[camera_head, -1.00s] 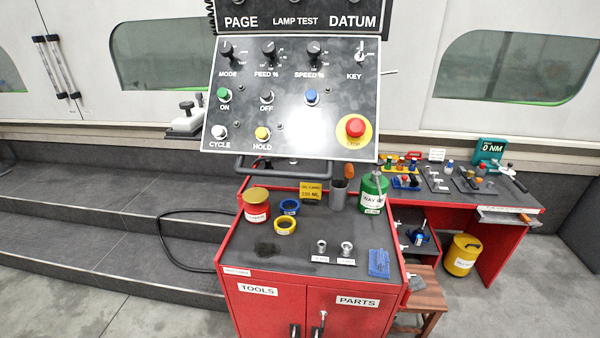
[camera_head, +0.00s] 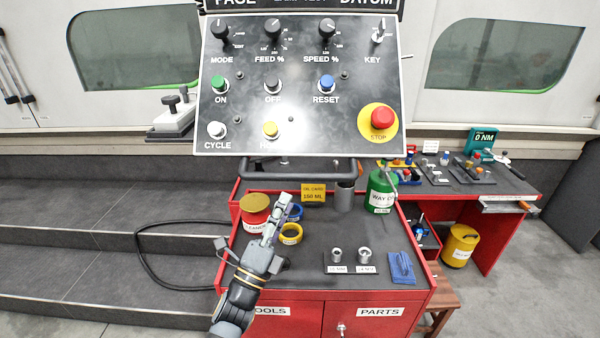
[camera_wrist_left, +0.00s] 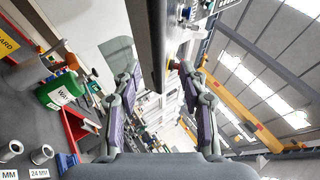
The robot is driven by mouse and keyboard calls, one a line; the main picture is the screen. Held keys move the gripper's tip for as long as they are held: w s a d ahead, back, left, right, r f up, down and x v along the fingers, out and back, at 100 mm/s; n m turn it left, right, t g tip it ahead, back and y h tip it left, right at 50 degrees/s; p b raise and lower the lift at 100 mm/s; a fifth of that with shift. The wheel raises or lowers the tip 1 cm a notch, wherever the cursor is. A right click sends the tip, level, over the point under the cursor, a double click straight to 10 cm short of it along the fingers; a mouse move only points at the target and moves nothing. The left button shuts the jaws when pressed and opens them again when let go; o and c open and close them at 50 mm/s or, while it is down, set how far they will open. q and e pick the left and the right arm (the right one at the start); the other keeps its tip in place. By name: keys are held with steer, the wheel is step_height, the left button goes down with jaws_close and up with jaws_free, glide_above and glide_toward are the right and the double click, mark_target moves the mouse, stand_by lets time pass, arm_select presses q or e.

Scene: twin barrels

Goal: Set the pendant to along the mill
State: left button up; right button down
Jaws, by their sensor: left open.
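The pendant (camera_head: 300,95) is a grey control panel with knobs, coloured buttons and a red stop button, its face turned toward me. A dark bar handle (camera_head: 262,169) runs along under its lower edge. My left gripper (camera_head: 286,207) is open and points up, below the pendant's yellow HOLD button in the picture. In the left wrist view a long dark part of the pendant (camera_wrist_left: 150,40) extends between and beyond the open fingers (camera_wrist_left: 159,75); I see no grip on it. The mill (camera_head: 140,50) is the pale enclosure with windows behind. My right gripper is not in view.
A red tool cabinet (camera_head: 230,270) stands below, carrying a red tin (camera_head: 254,211), tape rolls, a green can (camera_head: 381,192) and metal sockets. A red bench (camera_head: 510,187) is at right. Dark steps (camera_head: 80,240) are at left.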

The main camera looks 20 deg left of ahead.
mark_target(295, 180)
arm_select(q)
steer(key=p+x, duration=0.1)
steer(key=x, duration=0.2)
steer(key=p+x, duration=0.2)
steer(key=x, duration=0.2)
steer(key=shift+a+r, duration=0.15)
steer(key=shift+a, duration=0.05)
steer(key=shift+w+d+r+p, duration=0.1)
steer(key=shift+w+r+p, duration=0.05)
steer(key=shift+w+p, duration=0.2)
steer(key=shift+w, duration=0.2)
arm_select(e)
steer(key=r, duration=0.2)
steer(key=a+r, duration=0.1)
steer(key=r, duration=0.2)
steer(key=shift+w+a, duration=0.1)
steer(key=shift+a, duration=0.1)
arm_select(q)
jaws_close()
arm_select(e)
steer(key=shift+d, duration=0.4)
